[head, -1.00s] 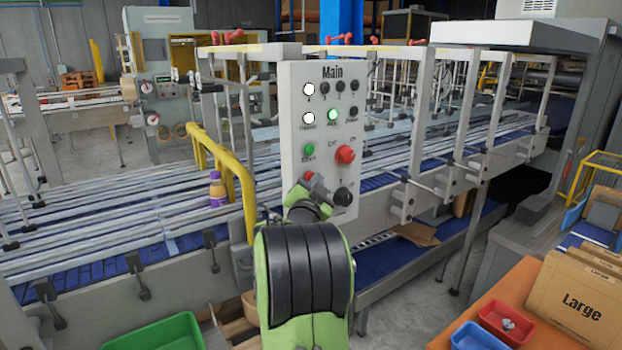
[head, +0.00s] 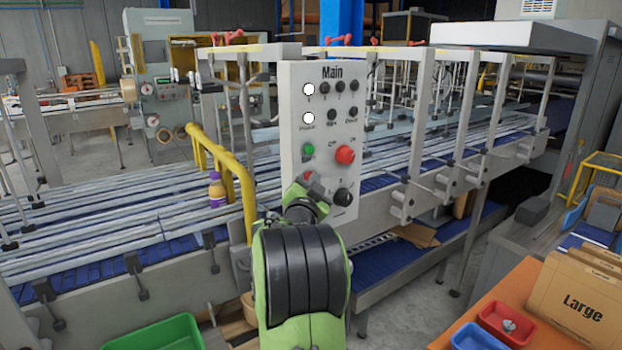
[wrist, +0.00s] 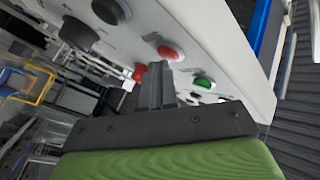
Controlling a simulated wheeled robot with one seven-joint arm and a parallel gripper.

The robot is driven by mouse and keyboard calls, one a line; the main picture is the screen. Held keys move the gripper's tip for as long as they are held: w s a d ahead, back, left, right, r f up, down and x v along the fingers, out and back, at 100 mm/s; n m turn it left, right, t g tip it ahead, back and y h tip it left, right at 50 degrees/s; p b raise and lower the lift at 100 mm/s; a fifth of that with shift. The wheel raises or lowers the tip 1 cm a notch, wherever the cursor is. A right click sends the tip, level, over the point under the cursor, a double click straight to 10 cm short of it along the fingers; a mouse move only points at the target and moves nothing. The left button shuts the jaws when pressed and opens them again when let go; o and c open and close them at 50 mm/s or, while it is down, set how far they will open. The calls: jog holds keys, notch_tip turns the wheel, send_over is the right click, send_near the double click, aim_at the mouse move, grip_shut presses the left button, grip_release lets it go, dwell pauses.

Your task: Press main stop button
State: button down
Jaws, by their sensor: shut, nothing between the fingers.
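The grey control panel headed "Main" (head: 331,73) stands in front of me. Its small red button (head: 308,175), low on the left below the green button (head: 308,150), is partly hidden by my gripper (head: 312,188). In the wrist view the red button (wrist: 170,52) is beside the fingertips, with the green button (wrist: 204,83) farther right. My gripper (wrist: 157,68) is shut and empty, its fingers pointing at the panel; I cannot tell whether they touch the button. A larger red knob (head: 345,155) sits to the right. The lamp (head: 332,115) in the second row's middle is dark.
A black knob (head: 343,197) is low on the panel's right. A yellow rail (head: 240,180) stands left of the panel. A green bin (head: 160,335) is at the lower left.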

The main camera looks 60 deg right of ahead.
jog(key=shift+s+a+b, duration=0.45)
jog(key=shift+s+b, duration=0.25)
jog(key=shift+s, duration=0.15)
jog(key=s, duration=0.1)
jog(key=s+a+b, duration=0.1)
jog(key=s, duration=0.1)
jog(key=s+a+b, duration=0.1)
jog(key=shift+s+a, duration=0.15)
jog(key=shift+s, duration=0.05)
dwell(0.7)
